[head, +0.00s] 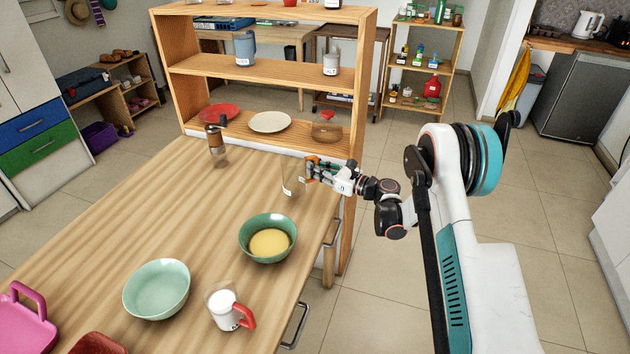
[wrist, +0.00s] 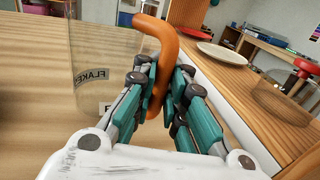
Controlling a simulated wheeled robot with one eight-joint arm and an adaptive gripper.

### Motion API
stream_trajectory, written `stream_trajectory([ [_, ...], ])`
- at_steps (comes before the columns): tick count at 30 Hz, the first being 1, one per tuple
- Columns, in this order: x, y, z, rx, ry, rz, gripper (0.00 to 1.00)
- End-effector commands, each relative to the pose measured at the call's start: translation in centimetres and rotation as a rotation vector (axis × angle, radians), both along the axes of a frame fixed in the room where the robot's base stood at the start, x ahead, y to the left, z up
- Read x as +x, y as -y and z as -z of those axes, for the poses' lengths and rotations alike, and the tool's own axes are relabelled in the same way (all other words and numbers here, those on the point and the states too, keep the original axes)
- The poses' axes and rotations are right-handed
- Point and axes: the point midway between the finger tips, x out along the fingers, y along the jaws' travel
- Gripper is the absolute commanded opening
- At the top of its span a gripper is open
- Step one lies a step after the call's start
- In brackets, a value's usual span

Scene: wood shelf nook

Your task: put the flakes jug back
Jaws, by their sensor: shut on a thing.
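The flakes jug is clear glass with an orange handle and a label reading FLAKES; it shows in the wrist view (wrist: 92,50) and, faintly, in the head view (head: 291,186). It looks empty and upright. My gripper (head: 312,168) is shut on its orange handle, with the teal fingers (wrist: 160,85) on both sides of it. The jug is over the right far part of the wooden table (head: 150,225); I cannot tell whether its base touches the wood.
A wooden shelf unit (head: 270,72) stands behind the table. Its lower board holds a red plate (head: 219,112), a cream plate (head: 270,122) and a glass container (head: 327,132). On the table are a brown-topped grinder (head: 216,145), a yellow-filled bowl (head: 267,225), a green bowl (head: 157,290) and a milk jug (head: 224,308).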

Motion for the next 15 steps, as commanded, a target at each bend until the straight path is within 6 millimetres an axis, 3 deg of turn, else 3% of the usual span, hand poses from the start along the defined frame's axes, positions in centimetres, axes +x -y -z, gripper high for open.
stream_trajectory([
  [7,0.0,0.0,3.6,0.000,0.000,0.000,0.00],
  [15,0.0,0.0,3.8,0.000,0.000,0.000,0.00],
])
